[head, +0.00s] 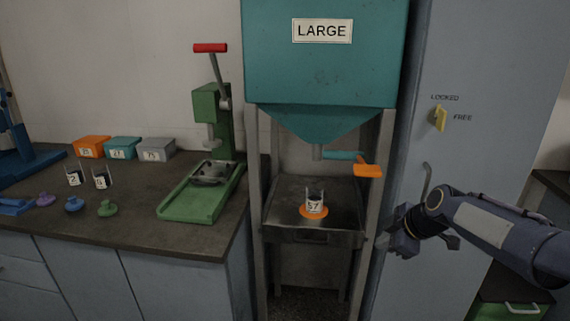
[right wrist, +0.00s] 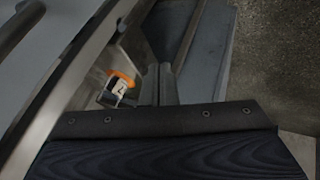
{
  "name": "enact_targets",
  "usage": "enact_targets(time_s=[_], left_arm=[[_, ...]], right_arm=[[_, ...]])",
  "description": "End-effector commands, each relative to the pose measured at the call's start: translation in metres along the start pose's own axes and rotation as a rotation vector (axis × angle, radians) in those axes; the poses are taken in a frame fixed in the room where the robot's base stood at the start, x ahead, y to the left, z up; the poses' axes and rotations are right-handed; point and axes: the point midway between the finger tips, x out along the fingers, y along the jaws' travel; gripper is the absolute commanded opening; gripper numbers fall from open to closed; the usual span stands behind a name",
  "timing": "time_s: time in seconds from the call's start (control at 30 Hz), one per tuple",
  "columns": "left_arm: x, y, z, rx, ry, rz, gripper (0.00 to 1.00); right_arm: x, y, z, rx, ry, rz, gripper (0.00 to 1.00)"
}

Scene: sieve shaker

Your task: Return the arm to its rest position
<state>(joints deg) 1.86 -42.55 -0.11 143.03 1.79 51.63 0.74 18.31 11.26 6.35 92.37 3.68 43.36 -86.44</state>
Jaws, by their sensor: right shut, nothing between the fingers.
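My right gripper (head: 398,243) is at the right of the head view, in front of the grey cabinet (head: 465,90) and right of the hopper stand. It is shut and empty. My right arm comes in from the right edge. A small container marked 57 (head: 315,205) stands on an orange disc (head: 313,213) on the metal shelf under the teal hopper (head: 325,70) labelled LARGE. The container also shows in the right wrist view (right wrist: 117,88), apart from my gripper. My left gripper is not in view.
An orange-ended handle (head: 368,170) sticks out under the hopper. A yellow switch (head: 439,118) is on the cabinet between LOCKED and FREE. On the left counter (head: 130,222) are a green press (head: 210,105), orange, teal and grey boxes, two small containers and several coloured knobs.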

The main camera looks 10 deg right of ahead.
Motion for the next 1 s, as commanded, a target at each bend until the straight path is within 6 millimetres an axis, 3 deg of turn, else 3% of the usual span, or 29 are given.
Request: enact_targets(time_s=[0.17, 0.3, 0.37, 0.5, 0.8, 1.0], left_arm=[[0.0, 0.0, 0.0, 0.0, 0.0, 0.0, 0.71], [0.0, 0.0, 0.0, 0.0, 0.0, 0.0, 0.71], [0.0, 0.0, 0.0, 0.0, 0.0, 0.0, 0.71], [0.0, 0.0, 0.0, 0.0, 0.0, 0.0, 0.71], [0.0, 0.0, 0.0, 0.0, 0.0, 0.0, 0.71], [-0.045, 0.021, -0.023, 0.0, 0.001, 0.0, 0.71]], right_arm=[[-0.046, -0.056, -0.015, 0.248, -0.003, -0.014, 0.0], [-0.084, -0.132, -0.019, 0.58, -0.011, -0.039, 0.0], [-0.093, -0.161, -0.017, 0.706, -0.014, -0.049, 0.0], [-0.104, -0.216, -0.012, 0.943, -0.023, -0.071, 0.0], [-0.104, -0.308, 0.002, 1.336, -0.039, -0.113, 0.0], [-0.148, -0.282, -0.022, 1.335, -0.043, -0.113, 0.0]])
